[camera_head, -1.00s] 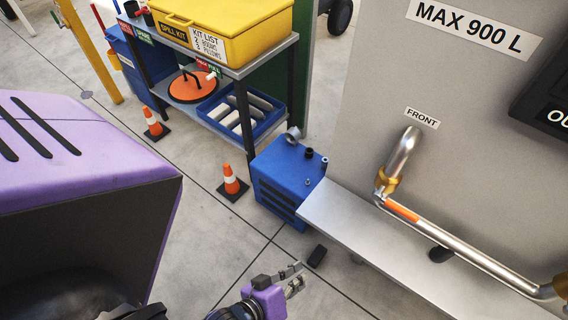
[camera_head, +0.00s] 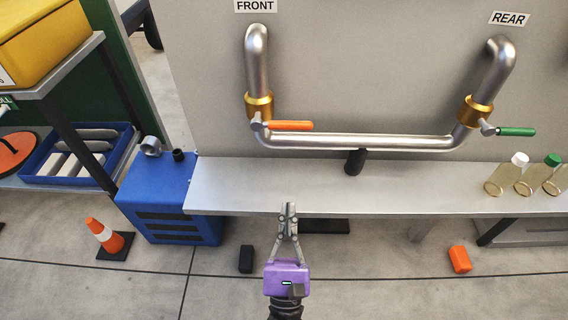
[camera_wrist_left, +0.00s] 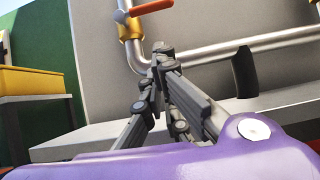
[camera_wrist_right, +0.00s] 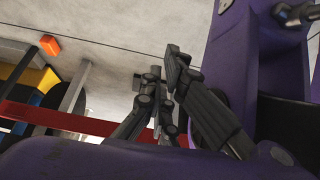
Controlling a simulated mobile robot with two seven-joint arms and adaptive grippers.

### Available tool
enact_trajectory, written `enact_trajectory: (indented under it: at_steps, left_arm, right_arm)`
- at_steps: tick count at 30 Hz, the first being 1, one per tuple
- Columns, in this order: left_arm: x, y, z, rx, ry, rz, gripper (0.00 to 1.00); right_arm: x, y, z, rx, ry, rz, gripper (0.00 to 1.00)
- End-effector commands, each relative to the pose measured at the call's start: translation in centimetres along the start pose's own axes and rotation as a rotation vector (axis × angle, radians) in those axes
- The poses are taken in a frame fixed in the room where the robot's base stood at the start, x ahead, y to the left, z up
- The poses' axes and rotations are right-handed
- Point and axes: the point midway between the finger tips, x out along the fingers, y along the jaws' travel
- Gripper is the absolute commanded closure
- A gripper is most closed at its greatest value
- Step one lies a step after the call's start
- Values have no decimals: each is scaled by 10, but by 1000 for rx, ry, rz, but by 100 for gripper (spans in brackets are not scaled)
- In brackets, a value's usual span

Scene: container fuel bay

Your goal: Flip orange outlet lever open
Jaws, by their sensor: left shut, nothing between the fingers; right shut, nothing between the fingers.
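The orange lever (camera_head: 290,126) sits on the brass valve (camera_head: 258,106) of the front outlet pipe, under the FRONT label. It points right, level, roughly along the lower cross pipe. It also shows in the left wrist view (camera_wrist_left: 150,7), at the top. My left gripper (camera_head: 290,206) is shut and empty, below the lever at the shelf's front edge, apart from the lever. Its fingers (camera_wrist_left: 160,50) show together in the left wrist view. My right gripper (camera_wrist_right: 163,62) is shut and empty in its own wrist view, over floor; it is outside the head view.
A green lever (camera_head: 516,131) is on the rear valve. A metal shelf (camera_head: 400,194) runs below the pipes, with several bottles (camera_head: 530,180) at its right. A black knob (camera_head: 354,161) stands under the cross pipe. A blue box (camera_head: 165,195) and orange cone (camera_head: 105,235) stand left.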

Motion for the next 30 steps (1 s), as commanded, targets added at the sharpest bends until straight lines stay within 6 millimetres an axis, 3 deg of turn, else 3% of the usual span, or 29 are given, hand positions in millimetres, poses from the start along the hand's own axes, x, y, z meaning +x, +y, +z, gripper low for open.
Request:
enact_trajectory:
  at_steps: [14, 20, 30]
  left_arm:
    - [6, 0, 1, -24, -11, 7, 100]
    - [35, 0, 3, -24, -13, 7, 100]
    - [106, 0, 3, -24, -12, 7, 100]
  right_arm:
    - [1, 2, -6, -11, 14, -1, 100]
    - [-4, 3, -3, -10, 6, 1, 100]
    - [-12, 1, 0, 5, -2, 4, 100]
